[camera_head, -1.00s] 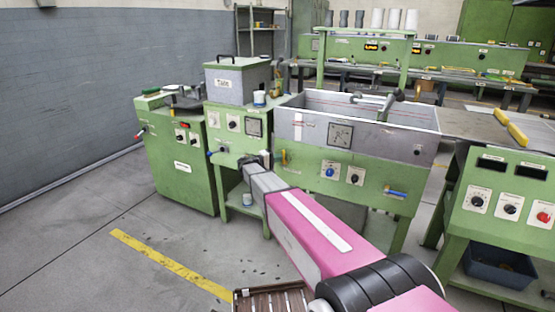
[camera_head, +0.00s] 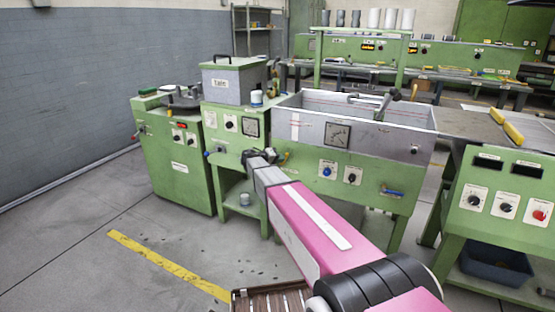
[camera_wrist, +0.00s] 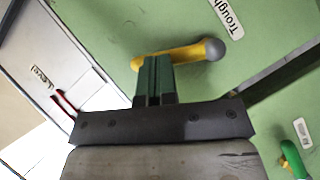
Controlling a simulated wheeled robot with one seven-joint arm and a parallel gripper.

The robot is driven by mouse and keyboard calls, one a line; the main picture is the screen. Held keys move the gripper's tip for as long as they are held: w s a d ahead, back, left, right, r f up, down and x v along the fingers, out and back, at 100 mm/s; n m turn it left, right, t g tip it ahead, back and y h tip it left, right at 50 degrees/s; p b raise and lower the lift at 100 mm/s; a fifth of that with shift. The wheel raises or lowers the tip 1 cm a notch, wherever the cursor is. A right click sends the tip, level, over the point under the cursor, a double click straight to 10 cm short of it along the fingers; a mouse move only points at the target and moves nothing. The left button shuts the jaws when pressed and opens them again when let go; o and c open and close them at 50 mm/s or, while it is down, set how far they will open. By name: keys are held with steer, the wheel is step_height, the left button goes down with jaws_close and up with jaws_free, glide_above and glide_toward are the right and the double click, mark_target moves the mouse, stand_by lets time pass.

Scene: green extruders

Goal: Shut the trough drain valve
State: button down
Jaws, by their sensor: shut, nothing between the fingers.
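The trough drain valve's yellow lever (camera_wrist: 185,52) with a grey ball end shows in the wrist view. It lies nearly level across the green panel, below a label that begins "Trough" (camera_wrist: 226,14). In the head view the yellow lever (camera_head: 284,156) is small, at the trough's left front corner. My gripper (camera_wrist: 155,62) is shut with nothing between its green fingers. Its fingertips overlap the lever's left part in the wrist view; whether they touch it I cannot tell. In the head view my gripper (camera_head: 262,154) is just left of the lever.
The grey trough (camera_head: 300,127) stands on a green frame. A blue-handled valve (camera_head: 391,191) is at its lower right front. A green handle (camera_wrist: 292,158) is at the lower right in the wrist view. The talc box (camera_head: 222,83) stands on the green unit to the left.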

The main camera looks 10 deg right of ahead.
steer(key=d+f+m+y, duration=0.1)
steer(key=m+y, duration=0.1)
steer(key=s+d+m+t+y, duration=0.1)
steer(key=s+d+f+m+t+y, duration=0.1)
steer(key=m+y, duration=0.1)
steer(key=shift+f+m+y, duration=0.3)
steer(key=shift+a, duration=0.1)
stand_by(0.3)
steer(key=shift+w+a+f, duration=0.25)
steer(key=shift+w+a, duration=0.15)
steer(key=shift+a, duration=0.1)
